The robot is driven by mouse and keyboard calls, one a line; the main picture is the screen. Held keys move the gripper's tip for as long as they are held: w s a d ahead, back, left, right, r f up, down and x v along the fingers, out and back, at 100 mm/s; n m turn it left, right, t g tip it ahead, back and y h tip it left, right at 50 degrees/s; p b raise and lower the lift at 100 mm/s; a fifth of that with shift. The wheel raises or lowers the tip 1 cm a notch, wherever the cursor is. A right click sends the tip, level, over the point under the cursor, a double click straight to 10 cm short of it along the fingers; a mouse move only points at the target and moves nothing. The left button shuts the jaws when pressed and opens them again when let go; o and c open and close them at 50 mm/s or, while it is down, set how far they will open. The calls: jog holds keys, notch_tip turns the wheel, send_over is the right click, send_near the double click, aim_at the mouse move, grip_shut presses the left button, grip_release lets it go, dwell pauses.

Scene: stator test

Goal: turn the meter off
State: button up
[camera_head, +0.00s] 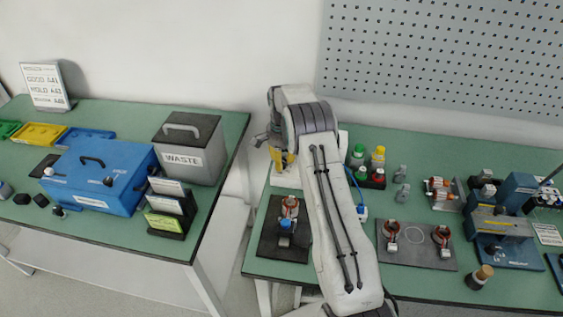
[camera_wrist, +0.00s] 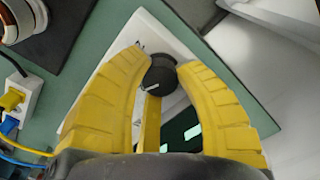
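The meter (camera_head: 287,180) is a white box at the back left of the right-hand bench, partly hidden by my arm. In the wrist view its white face (camera_wrist: 102,88) fills the middle, with a round black knob (camera_wrist: 160,74) bearing a short white mark and a dark display (camera_wrist: 181,130) with pale green patches. My gripper (camera_wrist: 161,66) has yellow fingers, one on each side of the knob, their tips very near it. Whether they press on it does not show clearly. My gripper also shows over the meter in the head view (camera_head: 281,158).
A power strip (camera_wrist: 22,100) with yellow and blue plugs lies left of the meter. A dark mat (camera_head: 268,238) with a copper-wound part (camera_head: 289,207) is in front. Small bottles (camera_head: 378,157) stand right of my arm. A grey waste bin (camera_head: 190,147) stands on the left bench, across a gap.

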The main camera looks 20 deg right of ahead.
jog(key=shift+c, duration=1.3)
jog(key=n, duration=1.3)
jog(key=o, duration=0.9)
jog(key=shift+r, duration=0.1)
